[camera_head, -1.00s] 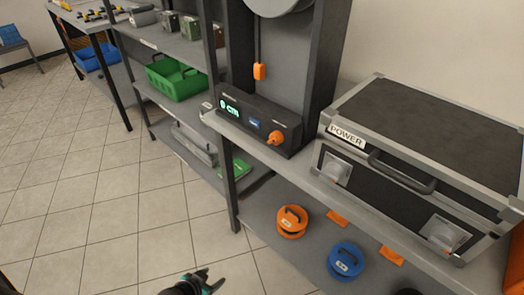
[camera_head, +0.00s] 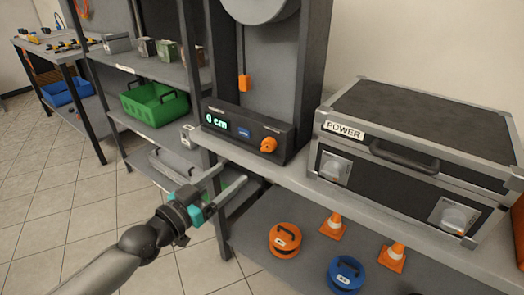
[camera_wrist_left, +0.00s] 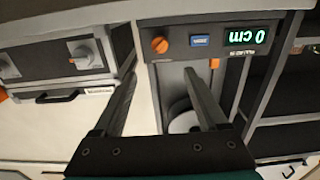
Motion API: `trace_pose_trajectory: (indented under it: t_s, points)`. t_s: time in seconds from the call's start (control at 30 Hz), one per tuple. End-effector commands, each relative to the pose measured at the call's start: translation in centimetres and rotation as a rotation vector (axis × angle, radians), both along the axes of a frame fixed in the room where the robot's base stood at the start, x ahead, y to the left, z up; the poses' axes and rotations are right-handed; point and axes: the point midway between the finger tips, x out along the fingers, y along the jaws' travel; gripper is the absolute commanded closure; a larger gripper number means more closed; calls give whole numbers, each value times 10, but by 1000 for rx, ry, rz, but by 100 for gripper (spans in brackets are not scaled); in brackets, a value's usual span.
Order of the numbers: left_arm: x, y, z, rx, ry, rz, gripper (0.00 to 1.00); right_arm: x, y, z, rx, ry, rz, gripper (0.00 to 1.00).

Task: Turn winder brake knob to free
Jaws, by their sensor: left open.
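The orange brake knob (camera_head: 268,145) is on the front of the dark winder box (camera_head: 285,143), at its right end. The box also has a blue button (camera_head: 244,132) and a lit display (camera_head: 216,121) reading "0 cm". My left gripper (camera_head: 231,176) is in front of the shelf, below and left of the knob, open and empty, apart from the box. In the upside-down left wrist view, the knob (camera_wrist_left: 160,45) lies beyond my open fingers (camera_wrist_left: 160,78). The knob's markings are too small to read. My right gripper is not in view.
A case labelled POWER (camera_head: 410,125) stands right of the box on the same shelf. An orange tag (camera_head: 244,84) hangs above the box. Below are an orange reel (camera_head: 285,240), a blue reel (camera_head: 345,273) and two cones (camera_head: 333,226). A green crate (camera_head: 155,103) is at left.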

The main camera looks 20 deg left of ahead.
Motion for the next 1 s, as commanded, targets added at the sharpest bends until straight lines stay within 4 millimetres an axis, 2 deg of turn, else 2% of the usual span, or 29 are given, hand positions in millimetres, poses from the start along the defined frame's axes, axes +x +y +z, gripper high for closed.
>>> trace_pose_trajectory:
  t_s: [0.47,0.8,1.0]
  points:
    - [61,-23,-1,-4,0,0,25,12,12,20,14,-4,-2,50]
    - [107,-39,-1,-3,0,0,25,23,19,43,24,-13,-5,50]
    - [125,-46,-2,-2,2,0,25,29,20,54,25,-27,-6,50]
